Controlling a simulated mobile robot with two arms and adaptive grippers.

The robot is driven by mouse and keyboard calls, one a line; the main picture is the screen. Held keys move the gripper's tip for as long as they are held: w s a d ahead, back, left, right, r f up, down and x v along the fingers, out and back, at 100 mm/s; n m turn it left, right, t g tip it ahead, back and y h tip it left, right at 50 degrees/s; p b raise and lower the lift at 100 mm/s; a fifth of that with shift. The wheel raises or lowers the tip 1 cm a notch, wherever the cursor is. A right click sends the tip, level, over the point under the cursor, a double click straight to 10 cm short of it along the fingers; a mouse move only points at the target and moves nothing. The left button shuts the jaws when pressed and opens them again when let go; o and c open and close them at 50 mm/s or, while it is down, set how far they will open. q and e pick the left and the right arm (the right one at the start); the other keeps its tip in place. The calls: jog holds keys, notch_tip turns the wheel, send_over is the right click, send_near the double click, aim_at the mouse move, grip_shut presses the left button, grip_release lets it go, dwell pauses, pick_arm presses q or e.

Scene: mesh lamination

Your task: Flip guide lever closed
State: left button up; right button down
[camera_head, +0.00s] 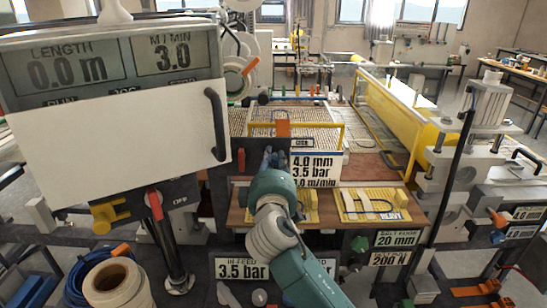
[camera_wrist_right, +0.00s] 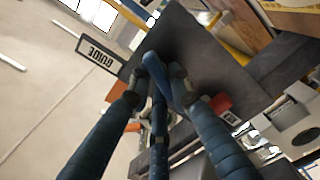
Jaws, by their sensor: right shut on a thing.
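My right gripper (camera_head: 273,158) is in front of the dark guide panel in the middle of the machine, beside a small GUIDE label (camera_head: 303,142). An orange tab (camera_head: 283,128), which looks like part of the guide lever, stands just above the fingers. In the right wrist view, my right gripper (camera_wrist_right: 160,75) has its blue fingers drawn together against the dark plate (camera_wrist_right: 190,50). The fingers are shut on what seems to be the guide lever, and they hide most of it. The label (camera_wrist_right: 100,54) shows upside down there. My left gripper is not in view.
A white board (camera_head: 110,140) with a black handle covers the lower control panel at left. A white roll (camera_head: 117,283) stands at front left. A wooden ledge with yellow pads (camera_head: 375,205) lies right of my arm. A black post (camera_head: 450,175) rises farther right.

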jog(key=n+p, duration=0.2)
jog(key=n, duration=0.1)
jog(key=shift+a, duration=0.15)
jog(key=shift+f+n+p, duration=0.15)
jog(key=shift+n+p, duration=0.5)
jog(key=shift+n, duration=0.25)
jog(key=shift+f, duration=0.1)
jog(key=c, duration=1.6)
grip_release()
jog(key=shift+o, duration=0.2)
jog(key=shift+a, duration=0.1)
jog(key=shift+s, duration=0.1)
jog(key=s, duration=1.2)
